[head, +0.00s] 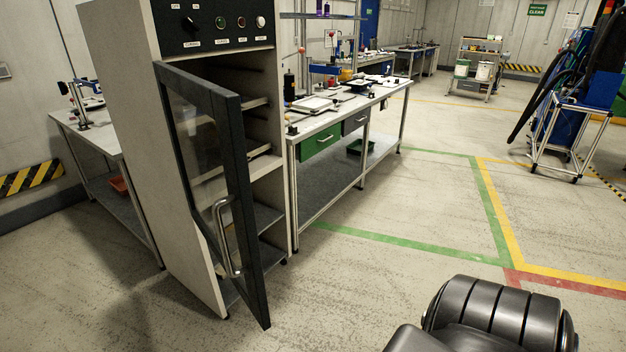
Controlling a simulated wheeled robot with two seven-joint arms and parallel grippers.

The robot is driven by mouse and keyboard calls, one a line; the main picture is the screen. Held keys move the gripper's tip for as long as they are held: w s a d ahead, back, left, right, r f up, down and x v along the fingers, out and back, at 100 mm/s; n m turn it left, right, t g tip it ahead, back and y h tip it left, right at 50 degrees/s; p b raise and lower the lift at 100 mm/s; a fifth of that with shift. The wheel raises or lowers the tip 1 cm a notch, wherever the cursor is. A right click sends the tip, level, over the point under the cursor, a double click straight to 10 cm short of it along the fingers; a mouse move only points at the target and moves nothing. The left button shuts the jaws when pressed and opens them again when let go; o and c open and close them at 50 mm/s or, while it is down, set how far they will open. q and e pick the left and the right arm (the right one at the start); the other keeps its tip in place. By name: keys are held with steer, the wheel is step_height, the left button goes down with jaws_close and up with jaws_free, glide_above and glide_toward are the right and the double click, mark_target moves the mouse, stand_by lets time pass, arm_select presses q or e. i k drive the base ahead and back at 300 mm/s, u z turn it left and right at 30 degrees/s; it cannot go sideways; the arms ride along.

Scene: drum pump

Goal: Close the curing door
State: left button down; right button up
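The curing door (238,165) is a dark-framed glass door with a curved metal handle (226,238). It stands partly open, hinged at the left front edge of the tall beige cabinet (132,120). The shelves inside show through the gap at its right. A dark control panel (215,25) with knobs and buttons sits above the door. A black, ribbed part at the lower right seems to be mine. Neither gripper can be seen, and nothing touches the door.
A long workbench (325,118) with drawers and tools stands right of the cabinet, and another bench (88,135) stands left. A cart (575,135) is at the right. The floor before the cabinet and at the middle right is clear.

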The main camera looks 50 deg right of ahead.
mark_target(224, 106)
steer(key=z, duration=0.8)
steer(key=i, duration=1)
steer(key=z, duration=1.25)
steer(key=k, duration=1)
steer(key=u, duration=0.95)
